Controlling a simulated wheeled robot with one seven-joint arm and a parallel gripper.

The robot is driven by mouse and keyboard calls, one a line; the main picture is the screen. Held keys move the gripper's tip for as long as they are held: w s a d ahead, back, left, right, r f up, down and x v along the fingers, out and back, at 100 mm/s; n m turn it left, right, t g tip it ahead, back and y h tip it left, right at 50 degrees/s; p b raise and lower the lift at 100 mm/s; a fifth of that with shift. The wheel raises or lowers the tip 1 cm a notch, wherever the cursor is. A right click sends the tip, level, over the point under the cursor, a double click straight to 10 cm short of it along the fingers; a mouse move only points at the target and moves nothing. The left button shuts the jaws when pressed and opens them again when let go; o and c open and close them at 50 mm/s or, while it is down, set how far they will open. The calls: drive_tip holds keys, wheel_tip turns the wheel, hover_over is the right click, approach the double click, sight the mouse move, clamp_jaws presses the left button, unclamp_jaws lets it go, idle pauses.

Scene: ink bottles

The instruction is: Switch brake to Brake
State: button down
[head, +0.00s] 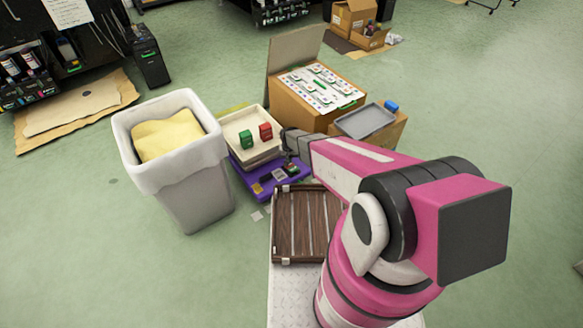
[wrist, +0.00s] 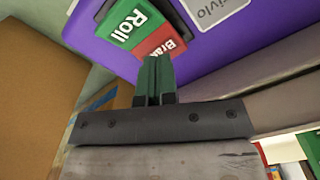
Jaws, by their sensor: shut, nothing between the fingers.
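The brake switch shows in the wrist view as a green part marked "Roll" (wrist: 128,22) beside a red part whose visible letters read "Bra" (wrist: 165,44). It sits on a purple panel (wrist: 215,52); the panel also shows in the head view (head: 262,179). My gripper (wrist: 158,62) is shut and empty, its dark green fingertips overlapping the lower edge of the red part. They hide the end of its label. I cannot tell whether they touch it. In the head view my gripper (head: 289,158) is over the panel's right part.
A cream tray (head: 231,117) holding a green block (head: 246,139) and a red block (head: 265,132) stands behind the panel. A white bin (head: 188,185) is to the left. A cardboard box (head: 295,110) is behind, and a brown slatted tray (head: 297,230) is in front.

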drive_tip(key=shift+r, duration=2.9)
drive_tip(key=s+d+r, duration=0.6)
drive_tip(key=r, duration=0.4)
drive_tip(key=s+d+r, duration=0.6)
drive_tip(key=r, duration=0.5)
drive_tip(key=s+d+r, duration=0.6)
drive_tip(key=d+r, duration=0.1)
drive_tip(key=r, duration=0.3)
drive_tip(key=shift+s+r+m, duration=0.3)
drive_tip(key=shift+m, duration=0.1)
